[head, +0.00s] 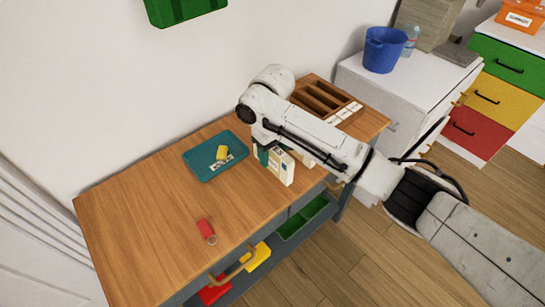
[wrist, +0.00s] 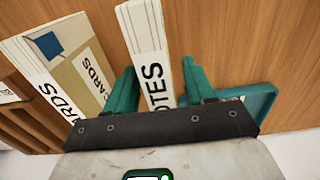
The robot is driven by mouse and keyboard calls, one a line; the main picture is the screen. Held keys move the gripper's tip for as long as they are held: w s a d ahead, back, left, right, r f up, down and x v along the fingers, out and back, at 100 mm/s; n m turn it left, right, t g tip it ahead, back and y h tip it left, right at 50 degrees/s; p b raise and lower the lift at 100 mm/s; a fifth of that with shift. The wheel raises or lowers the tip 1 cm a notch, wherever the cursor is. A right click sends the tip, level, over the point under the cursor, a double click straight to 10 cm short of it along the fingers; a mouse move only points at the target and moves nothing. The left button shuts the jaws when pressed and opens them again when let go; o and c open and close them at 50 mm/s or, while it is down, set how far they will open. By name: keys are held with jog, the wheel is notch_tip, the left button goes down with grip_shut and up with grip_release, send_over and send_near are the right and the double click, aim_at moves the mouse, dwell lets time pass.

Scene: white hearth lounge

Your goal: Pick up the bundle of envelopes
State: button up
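My gripper (wrist: 160,88) points down at the table, its two teal fingers apart. A white upright packet labelled NOTES (wrist: 155,85), with layered-looking edges, stands between the fingers, with a visible gap on each side. To its left lean white-edged packets labelled CARDS (wrist: 92,75), one tan with a blue square. I cannot tell for sure which of these is the bundle of envelopes; none is labelled so. In the head view my gripper (head: 262,155) is over the upright packets (head: 287,168), and my arm hides part of them.
A teal tray (head: 200,172) holding a yellow item (head: 222,152) and a card lies to the left. A brown compartment organizer (head: 320,97) stands behind, toward the right. A red cylinder (head: 205,228) lies near the front edge. The left part of the wooden table (head: 130,215) is clear.

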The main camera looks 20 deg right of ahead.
grip_shut()
jog(key=shift+r, duration=0.15)
dwell(0.4)
